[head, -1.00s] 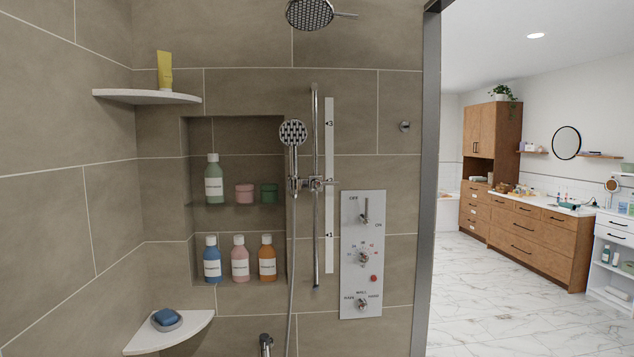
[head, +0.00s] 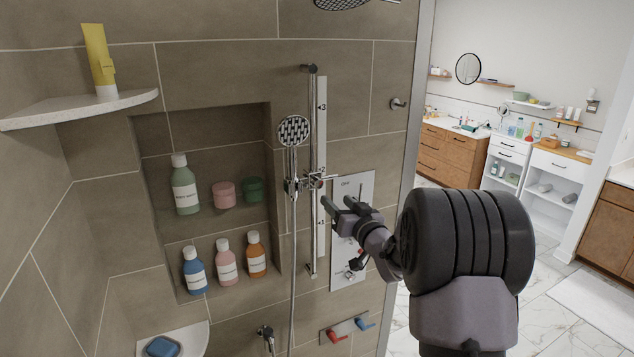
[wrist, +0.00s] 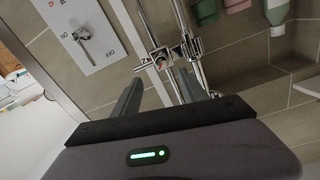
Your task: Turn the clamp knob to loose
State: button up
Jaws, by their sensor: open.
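The clamp knob (head: 317,181) is a small chrome part with a reddish spot on the slider of the shower's vertical rail (head: 313,230), beside the number 2 on the white scale strip (head: 322,120). The hand shower (head: 294,131) hangs at the slider's left. My gripper (head: 338,203) is open and empty, its fingertips just below and right of the knob. In the wrist view the knob (wrist: 159,62) shows beyond and between my two fingertips (wrist: 160,82), with no contact visible. The knob's exact turn is too small to read.
A control panel (head: 352,190) stands right of the rail, partly hidden by my arm. The hose (head: 293,260) hangs left of the rail. A niche with several bottles (head: 186,187) lies left. A tap (head: 265,335) and red and blue levers (head: 347,328) sit low.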

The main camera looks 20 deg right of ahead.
aim_at(319, 185)
jog(key=w+p, duration=0.1)
jog(key=w, duration=0.8)
jog(key=shift+w+a, duration=0.15)
jog(key=shift+w, duration=0.25)
jog(key=shift+s, duration=0.1)
jog(key=shift+c, duration=0.4)
grip_shut()
